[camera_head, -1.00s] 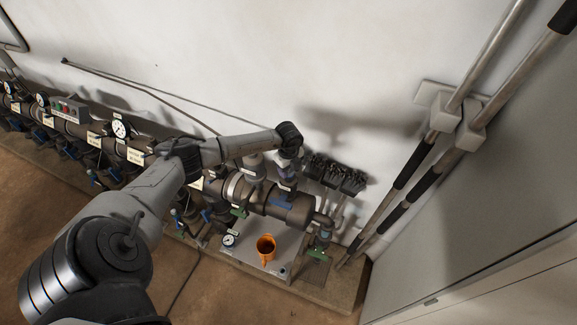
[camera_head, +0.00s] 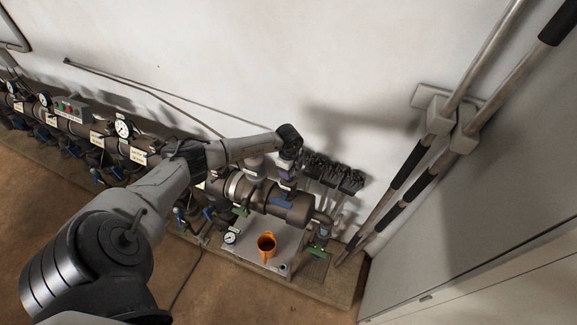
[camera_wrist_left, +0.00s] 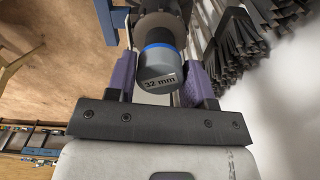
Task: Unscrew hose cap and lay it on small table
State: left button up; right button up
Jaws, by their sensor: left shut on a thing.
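The hose cap (camera_wrist_left: 159,74) is a dark grey cylinder with a blue ring and a "32 mm" label, seen end-on in the left wrist view. My left gripper (camera_wrist_left: 160,58) has its purple fingers on either side of the cap and is shut on it. The cap is in line with a dark round pipe part behind it; I cannot tell whether the thread still holds. In the head view my left gripper (camera_head: 287,178) is over the right end of the manifold, and the cap is hard to make out there. The small table (camera_head: 247,254) has a grey top, just in front of the manifold.
Dark brushes (camera_head: 350,181) hang on the wall right of my gripper. Long-handled poles (camera_head: 408,165) stand farther right. The manifold (camera_head: 110,145) runs left.

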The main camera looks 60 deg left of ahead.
pick_arm(q)
jog(key=shift+d+n, duration=0.2)
jog(key=shift+n, duration=0.1)
jog(key=shift+r+n+p, duration=0.1)
jog(key=shift+n+p, duration=0.8)
jog(key=shift+p, duration=0.1)
jog(key=shift+n+p, duration=0.7)
jog(key=shift+n, duration=0.6)
